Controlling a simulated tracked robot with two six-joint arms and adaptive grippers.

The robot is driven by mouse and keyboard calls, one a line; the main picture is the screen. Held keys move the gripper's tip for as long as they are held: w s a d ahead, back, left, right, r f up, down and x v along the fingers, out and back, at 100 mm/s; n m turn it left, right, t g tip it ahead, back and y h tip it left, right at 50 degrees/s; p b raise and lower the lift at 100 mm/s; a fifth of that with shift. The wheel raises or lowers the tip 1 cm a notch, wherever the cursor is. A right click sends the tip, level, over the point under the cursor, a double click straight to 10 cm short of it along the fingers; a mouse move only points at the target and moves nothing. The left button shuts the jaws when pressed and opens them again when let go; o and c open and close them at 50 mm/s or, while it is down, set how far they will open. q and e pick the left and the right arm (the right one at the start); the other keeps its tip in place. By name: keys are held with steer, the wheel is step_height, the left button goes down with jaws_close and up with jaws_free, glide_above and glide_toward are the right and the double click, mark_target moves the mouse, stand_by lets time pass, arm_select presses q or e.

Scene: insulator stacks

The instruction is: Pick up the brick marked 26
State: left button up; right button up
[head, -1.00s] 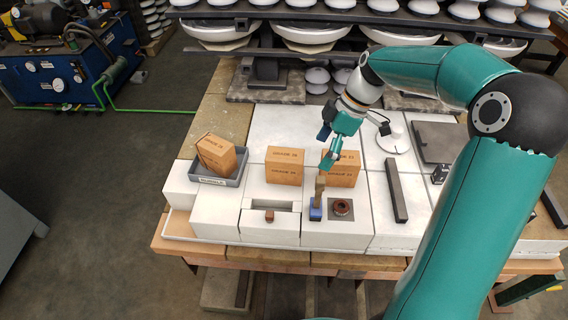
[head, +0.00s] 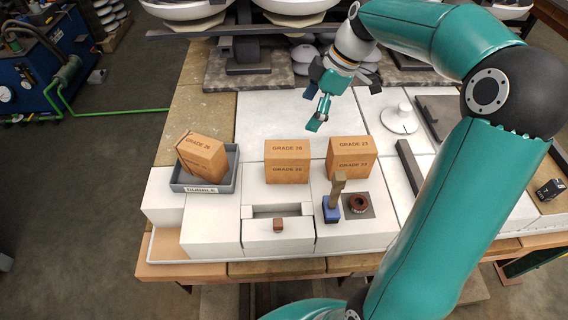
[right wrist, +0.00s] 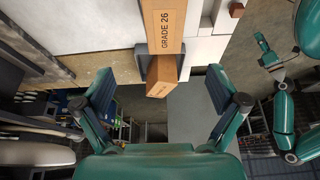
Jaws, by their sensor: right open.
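The brick marked 26 (head: 287,162) is an orange-brown block standing upright on the white blocks, in the middle of the head view. In the right wrist view its "GRADE 26" face (right wrist: 163,28) shows at the top. My right gripper (head: 318,120) is above and beyond it, a little to its right, apart from it. In the right wrist view its two fingers are spread wide with nothing between them.
A brick reading 23 (head: 350,158) stands close to the right. A tilted brick (head: 203,157), its number unclear, sits in the grey RUBBLE tray (head: 232,180) to the left.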

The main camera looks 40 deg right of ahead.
mark_target(289, 148)
steer(key=x, duration=1.1)
steer(key=shift+s+a+f, duration=0.1)
steer(key=shift+s+f, duration=0.05)
steer(key=shift+s, duration=0.05)
steer(key=x, duration=0.2)
steer(key=p+x, duration=0.1)
steer(key=x, duration=0.1)
steer(key=shift+a+f, duration=0.3)
steer(key=shift+f, duration=0.2)
steer(key=shift+f+b, duration=0.25)
steer(key=shift+b, duration=0.3)
steer(key=shift+c, duration=0.3)
steer(key=c, duration=1.6)
steer(key=shift+r, duration=0.1)
